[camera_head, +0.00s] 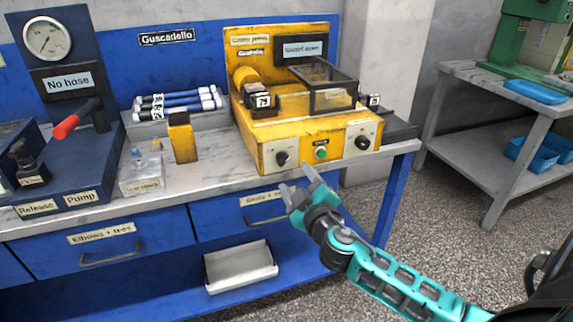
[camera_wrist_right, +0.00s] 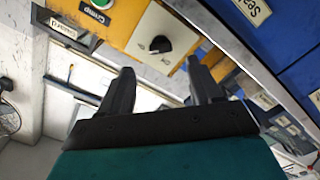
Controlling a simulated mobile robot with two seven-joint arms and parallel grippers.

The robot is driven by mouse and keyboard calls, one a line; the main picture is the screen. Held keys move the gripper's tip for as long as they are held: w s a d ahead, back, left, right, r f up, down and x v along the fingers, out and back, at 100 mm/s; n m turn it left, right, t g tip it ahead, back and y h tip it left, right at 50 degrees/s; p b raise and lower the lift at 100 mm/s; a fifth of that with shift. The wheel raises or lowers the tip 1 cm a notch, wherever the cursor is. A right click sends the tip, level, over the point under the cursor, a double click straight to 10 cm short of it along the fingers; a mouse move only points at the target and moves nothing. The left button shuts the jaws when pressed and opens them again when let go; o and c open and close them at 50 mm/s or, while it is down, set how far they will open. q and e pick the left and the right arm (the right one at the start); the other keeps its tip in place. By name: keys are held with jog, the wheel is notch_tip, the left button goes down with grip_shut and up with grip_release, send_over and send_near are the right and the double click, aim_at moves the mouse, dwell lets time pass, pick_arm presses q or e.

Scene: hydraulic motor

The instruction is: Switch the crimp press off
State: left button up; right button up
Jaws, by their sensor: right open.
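The yellow crimp press (camera_head: 290,122) stands on the workbench in the head view. Its front face has a left black knob (camera_head: 281,158), a green button (camera_head: 320,153) and a right black knob (camera_head: 362,142). My right gripper (camera_head: 297,180) is open and empty, below the front face near the bench edge. In the right wrist view a black knob (camera_wrist_right: 160,44) on a white plate appears beyond the gap between the open fingers (camera_wrist_right: 160,68), apart from them. It seems to be the left knob. The green button (camera_wrist_right: 100,3) is at the top edge. My left gripper is not in view.
Left of the press are a small yellow block (camera_head: 183,140), a rack of blue-and-white tubes (camera_head: 178,103) and a pump unit with a red-handled lever (camera_head: 72,120). Blue drawers (camera_head: 105,243) lie below the bench top. The space before the press front is free except for my right arm.

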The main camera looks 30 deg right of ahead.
aim_at(285, 162)
jog(key=x, duration=0.6)
jog(key=shift+w, duration=0.4)
jog(key=c, duration=1)
